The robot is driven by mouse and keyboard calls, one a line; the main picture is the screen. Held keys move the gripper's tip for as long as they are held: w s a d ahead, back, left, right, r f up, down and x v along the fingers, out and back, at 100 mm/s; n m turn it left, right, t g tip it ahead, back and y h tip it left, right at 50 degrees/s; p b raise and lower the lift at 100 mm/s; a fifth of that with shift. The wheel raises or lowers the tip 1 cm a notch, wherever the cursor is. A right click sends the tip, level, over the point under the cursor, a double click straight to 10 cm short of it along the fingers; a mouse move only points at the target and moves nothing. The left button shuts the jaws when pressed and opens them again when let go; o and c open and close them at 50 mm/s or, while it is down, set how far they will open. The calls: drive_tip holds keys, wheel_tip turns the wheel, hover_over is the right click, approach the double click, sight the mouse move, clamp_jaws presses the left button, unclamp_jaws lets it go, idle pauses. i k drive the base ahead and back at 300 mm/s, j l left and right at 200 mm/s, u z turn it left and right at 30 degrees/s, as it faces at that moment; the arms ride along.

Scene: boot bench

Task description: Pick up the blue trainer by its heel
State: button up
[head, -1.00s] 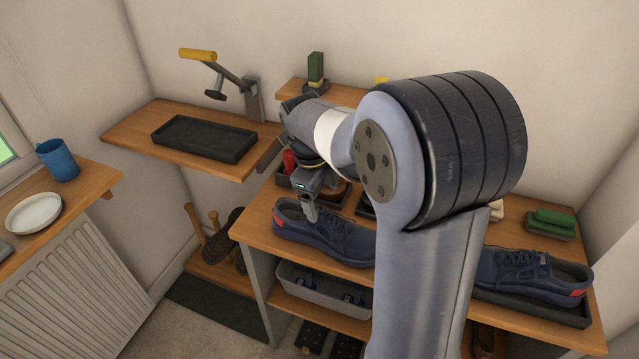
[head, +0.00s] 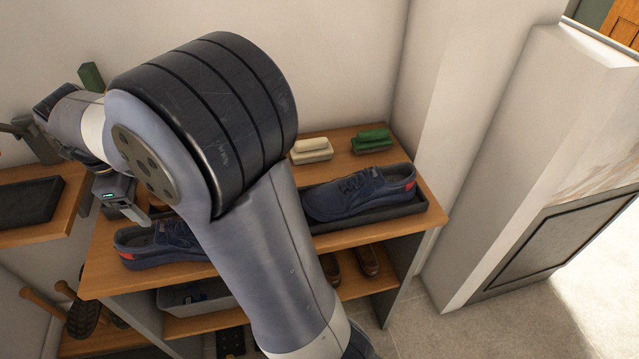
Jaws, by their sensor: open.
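Two dark blue trainers show in the head view. One blue trainer (head: 150,247) lies on the wooden bench top (head: 350,236) at the left, with a red patch on its heel at the left end; my arm hides its toe. The other blue trainer (head: 358,195) sits in a black tray (head: 402,212) at the right, its red heel patch to the right. My gripper (head: 140,216) is open and empty, pointing down just above the left trainer near its heel opening. I cannot tell the exact gap between the fingers and the shoe.
A cream brush (head: 311,150) and a green brush (head: 371,140) stand at the back of the bench. A black tray (head: 28,203) lies on the left shelf. Below are a grey bin (head: 180,299) and brown shoes (head: 368,261). A white wall pillar stands to the right.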

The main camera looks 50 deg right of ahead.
sight(373, 186)
drive_tip(key=z, duration=1.95)
drive_tip(key=i+l+u, duration=0.1)
drive_tip(key=l, duration=0.25)
drive_tip(key=i+l, duration=0.15)
drive_tip(key=l, duration=0.2)
drive_tip(key=u, duration=0.05)
